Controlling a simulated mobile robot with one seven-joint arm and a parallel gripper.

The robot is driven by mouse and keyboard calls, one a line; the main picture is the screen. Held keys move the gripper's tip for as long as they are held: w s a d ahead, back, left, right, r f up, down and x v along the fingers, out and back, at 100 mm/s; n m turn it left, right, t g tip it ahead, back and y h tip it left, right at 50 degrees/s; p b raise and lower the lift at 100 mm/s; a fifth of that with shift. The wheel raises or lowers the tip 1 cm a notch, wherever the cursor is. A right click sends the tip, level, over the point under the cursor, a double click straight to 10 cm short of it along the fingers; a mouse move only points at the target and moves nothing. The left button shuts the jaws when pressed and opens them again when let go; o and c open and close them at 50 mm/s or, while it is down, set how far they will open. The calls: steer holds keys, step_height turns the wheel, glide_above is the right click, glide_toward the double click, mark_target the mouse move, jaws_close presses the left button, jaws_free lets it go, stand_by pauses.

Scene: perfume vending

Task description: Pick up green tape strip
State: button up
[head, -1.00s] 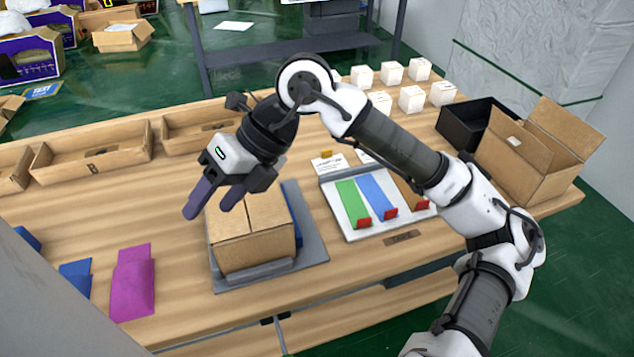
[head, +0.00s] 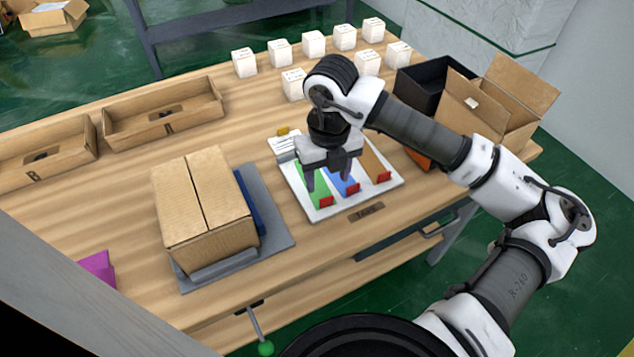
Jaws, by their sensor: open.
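The green tape strip (head: 318,197) lies on a white board (head: 327,213) at the middle right of the table, with a red tab (head: 326,202) at its near end. A blue strip (head: 345,186) and an orange-brown strip (head: 375,163) lie to its right on the same board, each with a red tab. My gripper (head: 329,184) points down over the board, open, with its fingers over the green and blue strips. I cannot tell whether the fingers touch the board.
A closed cardboard box (head: 195,208) stands on a grey plate (head: 278,232) left of the board. Several white cubes (head: 314,44) stand behind. A black bin (head: 424,84) and an open carton (head: 502,102) are at the right. Wooden trays (head: 160,112) line the back left.

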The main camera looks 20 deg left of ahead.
mark_target(327, 193)
steer(key=shift+s+f+p, duration=0.2)
steer(key=shift+f+p, duration=0.85)
steer(key=shift+f, duration=1.7)
steer(key=c, duration=1)
